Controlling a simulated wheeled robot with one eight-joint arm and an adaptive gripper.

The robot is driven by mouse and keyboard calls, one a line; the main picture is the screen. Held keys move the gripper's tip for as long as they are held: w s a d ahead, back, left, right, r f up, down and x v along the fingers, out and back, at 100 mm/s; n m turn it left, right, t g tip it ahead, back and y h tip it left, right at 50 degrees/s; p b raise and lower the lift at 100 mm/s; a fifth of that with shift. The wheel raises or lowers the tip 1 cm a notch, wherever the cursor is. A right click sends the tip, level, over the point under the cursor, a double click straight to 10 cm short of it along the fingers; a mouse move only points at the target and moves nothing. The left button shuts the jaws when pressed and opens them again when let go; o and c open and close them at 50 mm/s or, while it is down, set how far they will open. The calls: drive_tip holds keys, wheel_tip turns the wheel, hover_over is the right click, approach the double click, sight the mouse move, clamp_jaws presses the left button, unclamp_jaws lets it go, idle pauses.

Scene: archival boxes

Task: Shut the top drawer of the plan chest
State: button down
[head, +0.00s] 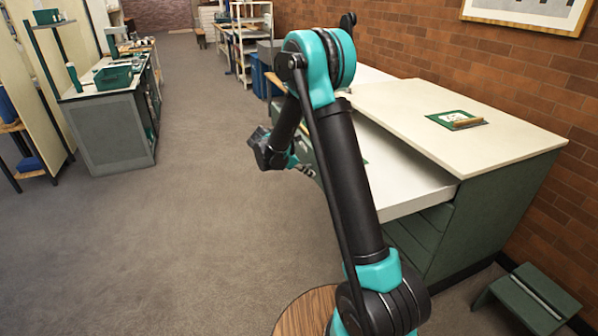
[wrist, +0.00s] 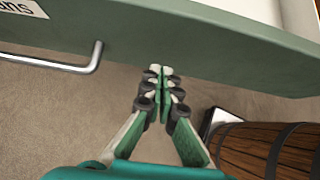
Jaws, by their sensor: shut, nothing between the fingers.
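The plan chest (head: 497,215) is green with a pale top and stands against the brick wall at the right in the head view. Its top drawer (head: 405,192) is pulled out toward the left, showing a pale inside; my arm hides part of it. In the wrist view the green drawer front (wrist: 215,48) crosses the top, with a metal bar handle (wrist: 75,66) and a partly cut-off label at the left. My gripper (wrist: 165,72) is shut and empty, right of the handle, its tips at the front's edge. I cannot tell whether they touch it.
A green card with a small wooden-looking item (head: 458,119) lies on the chest top. A low green step stool (head: 527,298) stands at the chest's near right. A grey workbench (head: 112,128) is at the left. The carpet left of the drawer is clear.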

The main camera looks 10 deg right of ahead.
drive_tip(key=shift+w+d, duration=0.25)
drive_tip(key=shift+d, duration=0.6)
hover_over(398, 164)
drive_tip(key=shift+a, duration=0.2)
drive_tip(key=shift+w+d, duration=0.1)
drive_tip(key=shift+d, duration=0.15)
drive_tip(key=shift+d+r, duration=0.1)
